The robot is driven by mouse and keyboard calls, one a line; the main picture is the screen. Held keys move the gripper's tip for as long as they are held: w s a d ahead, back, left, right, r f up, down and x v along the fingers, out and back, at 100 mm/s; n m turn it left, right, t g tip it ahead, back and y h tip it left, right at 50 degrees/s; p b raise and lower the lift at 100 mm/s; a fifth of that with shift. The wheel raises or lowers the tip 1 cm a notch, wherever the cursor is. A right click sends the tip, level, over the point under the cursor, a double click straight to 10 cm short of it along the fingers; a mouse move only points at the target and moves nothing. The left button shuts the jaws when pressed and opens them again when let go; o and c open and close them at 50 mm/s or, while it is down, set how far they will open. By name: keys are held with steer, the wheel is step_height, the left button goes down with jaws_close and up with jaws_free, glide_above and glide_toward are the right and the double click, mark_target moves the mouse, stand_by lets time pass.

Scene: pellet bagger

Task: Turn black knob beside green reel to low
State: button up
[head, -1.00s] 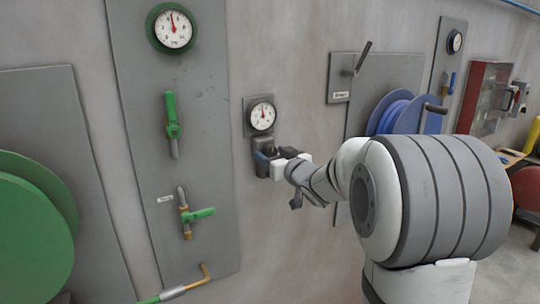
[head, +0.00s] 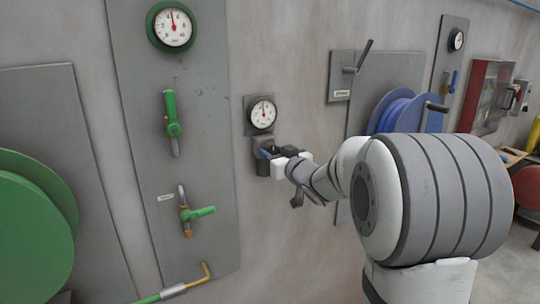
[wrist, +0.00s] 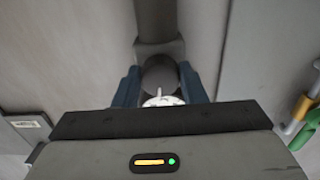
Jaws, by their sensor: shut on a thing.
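The black knob (wrist: 159,74) is a dark round cap below a dark pipe-like stem in the wrist view, with a white marked disc (wrist: 163,101) partly showing in front of it. My gripper (wrist: 157,82) has its two blue fingers on either side of the knob and is shut on it. In the head view my gripper (head: 268,153) is at the wall just under a small round gauge (head: 263,114), and it mostly hides the knob. The knob's setting cannot be read. The green reel (head: 35,225) is at the far left.
A grey panel left of my gripper carries a green-rimmed gauge (head: 172,27), a green-handled valve (head: 172,124) and a lower green-handled valve (head: 198,212). To the right are a lever (head: 363,56) and a blue reel (head: 400,111). Bare wall lies below my gripper.

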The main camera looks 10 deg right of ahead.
steer(key=shift+f+n+b, duration=0.15)
steer(key=shift+n+b, duration=0.45)
steer(key=shift+b, duration=0.15)
steer(key=n+b, duration=1.1)
steer(key=n, duration=0.2)
steer(key=n+b, duration=0.2)
steer(key=n, duration=0.1)
steer(key=shift+n, duration=0.3)
steer(key=n+b, duration=0.2)
steer(key=n, duration=0.1)
steer(key=shift+n, duration=0.3)
steer(key=n+b, duration=0.2)
steer(key=n, duration=0.1)
steer(key=shift+n, duration=0.3)
steer(key=shift+n+b, duration=1)
steer(key=shift+n, duration=0.7)
